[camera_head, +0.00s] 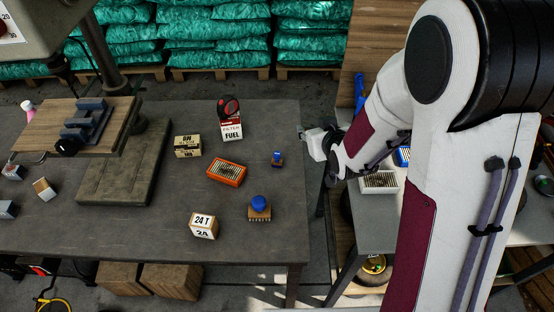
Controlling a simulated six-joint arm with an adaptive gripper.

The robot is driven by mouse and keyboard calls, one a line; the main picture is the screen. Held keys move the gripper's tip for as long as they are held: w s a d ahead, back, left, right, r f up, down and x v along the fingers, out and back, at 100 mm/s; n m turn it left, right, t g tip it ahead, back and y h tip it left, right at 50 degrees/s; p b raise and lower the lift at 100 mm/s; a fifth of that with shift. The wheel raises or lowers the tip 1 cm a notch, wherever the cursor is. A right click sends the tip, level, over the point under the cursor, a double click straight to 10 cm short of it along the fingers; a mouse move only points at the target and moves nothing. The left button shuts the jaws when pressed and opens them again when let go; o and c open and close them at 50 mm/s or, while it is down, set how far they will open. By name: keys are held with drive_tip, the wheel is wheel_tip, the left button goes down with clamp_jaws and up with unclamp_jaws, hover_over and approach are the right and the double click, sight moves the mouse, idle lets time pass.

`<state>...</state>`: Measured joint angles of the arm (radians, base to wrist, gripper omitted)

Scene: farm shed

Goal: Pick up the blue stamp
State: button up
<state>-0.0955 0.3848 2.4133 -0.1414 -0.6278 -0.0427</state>
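A small blue stamp-like piece (277,158) with an upright handle stands on the dark table, near its right side. A second piece, with a round blue knob (259,203) on a brown block, stands nearer the front edge. Both are small in view, so I cannot tell for certain which is the stamp. My gripper (304,133) is at the table's right edge, right of and slightly behind the small blue piece, apart from it. Its fingers are mostly hidden or too small, so I cannot tell whether it is open. Nothing held shows.
An orange box (227,172) lies left of the small blue piece. A fuel filter box (231,129), a tan carton (187,146) and a 24 T box (203,226) stand around it. A drill press base (125,185) fills the left. Bare tabletop (275,125) surrounds the blue pieces.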

drive_tip(key=w+a+f+t+y, duration=0.15)
drive_tip(key=a+f, duration=0.25)
drive_tip(key=f, duration=0.4)
drive_tip(key=n+y, duration=0.1)
drive_tip(key=y, duration=0.1)
approach(278, 155)
drive_tip(key=w, duration=0.2)
drive_tip(key=a, duration=0.1)
drive_tip(key=shift+w+a+f+t, duration=0.1)
drive_tip(key=shift+w+f+t, duration=0.2)
drive_tip(key=shift+w+t, duration=0.1)
drive_tip(key=shift+s+a+f, duration=0.2)
drive_tip(key=shift+s+f, duration=0.15)
drive_tip(key=shift+f, duration=0.15)
drive_tip(key=shift+x, duration=1.25)
drive_tip(key=shift+w, duration=0.1)
drive_tip(key=shift+x, duration=2.55)
drive_tip(key=shift+d, duration=0.15)
clamp_jaws()
